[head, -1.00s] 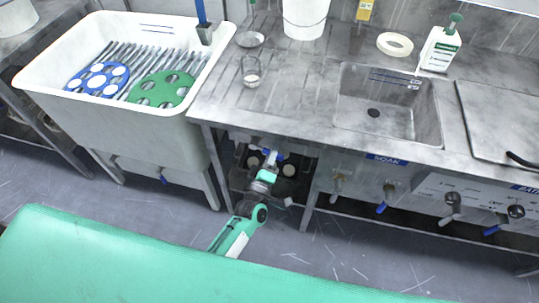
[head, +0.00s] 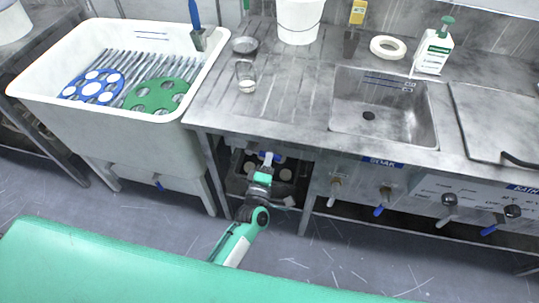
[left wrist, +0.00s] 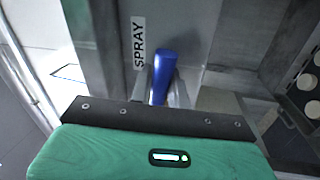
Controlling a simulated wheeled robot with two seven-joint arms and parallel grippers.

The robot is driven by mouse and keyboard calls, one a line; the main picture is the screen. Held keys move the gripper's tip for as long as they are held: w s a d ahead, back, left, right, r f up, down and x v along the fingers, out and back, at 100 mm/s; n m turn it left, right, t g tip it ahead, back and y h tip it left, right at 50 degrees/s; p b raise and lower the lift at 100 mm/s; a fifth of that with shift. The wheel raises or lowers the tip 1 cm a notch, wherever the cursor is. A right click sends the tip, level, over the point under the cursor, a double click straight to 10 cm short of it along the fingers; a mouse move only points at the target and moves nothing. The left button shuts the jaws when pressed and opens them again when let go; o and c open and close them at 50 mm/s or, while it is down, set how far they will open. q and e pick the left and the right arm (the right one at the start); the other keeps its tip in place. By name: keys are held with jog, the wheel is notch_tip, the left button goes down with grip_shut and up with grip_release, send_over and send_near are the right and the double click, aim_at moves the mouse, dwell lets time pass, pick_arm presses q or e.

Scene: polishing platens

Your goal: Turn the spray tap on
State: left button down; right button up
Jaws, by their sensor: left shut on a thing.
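The spray tap's blue lever (left wrist: 163,75) shows in the left wrist view, beside a white label reading SPRAY (left wrist: 138,42). My left gripper (left wrist: 160,98) is shut on this lever, with a finger on each side of it. The tap's body is mostly hidden. My right gripper is not in view.
A white tub (head: 120,132) with blue and green discs stands left. The counter holds a sink (head: 385,110), a glass (head: 246,76) and a bottle (head: 433,52). Other taps (head: 383,200) line the front panel to the right. A dark crate (head: 240,178) sits below the counter.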

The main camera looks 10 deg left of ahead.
pick_arm(q)
jog(key=c, duration=1.4)
grip_release()
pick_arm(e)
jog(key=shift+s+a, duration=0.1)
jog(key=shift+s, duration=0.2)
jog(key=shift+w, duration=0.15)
